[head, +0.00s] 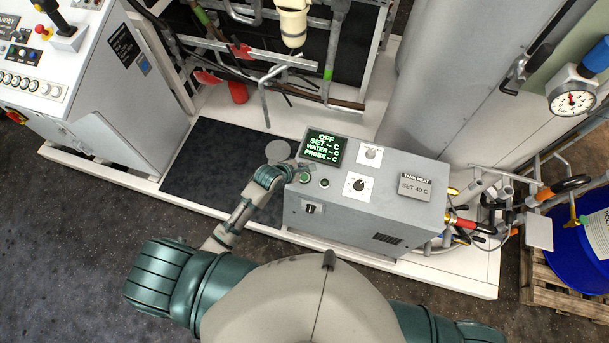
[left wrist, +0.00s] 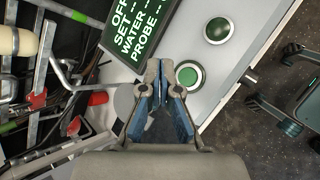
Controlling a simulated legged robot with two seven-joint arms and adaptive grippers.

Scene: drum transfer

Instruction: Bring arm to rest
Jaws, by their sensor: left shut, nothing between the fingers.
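My left gripper (head: 303,167) is over the left edge of the grey tank heat control box (head: 335,215), close to a green button (head: 304,178). In the left wrist view the left gripper's blue-padded fingers (left wrist: 160,88) are shut and empty. A green button (left wrist: 188,75) shows just right of the fingertips; I cannot tell whether they touch it. The box's display (head: 323,148) reads OFF, with dashes for SET, WATER and PROBE. My right gripper is not in view.
A control cabinet (head: 120,90) stands at the left. Pipes and a red cup (head: 238,92) are behind the box. A tall grey tank (head: 450,80) and a gauge (head: 572,99) are at the right, with a blue drum (head: 585,230) on a pallet. The dark floor (head: 80,230) at the left is clear.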

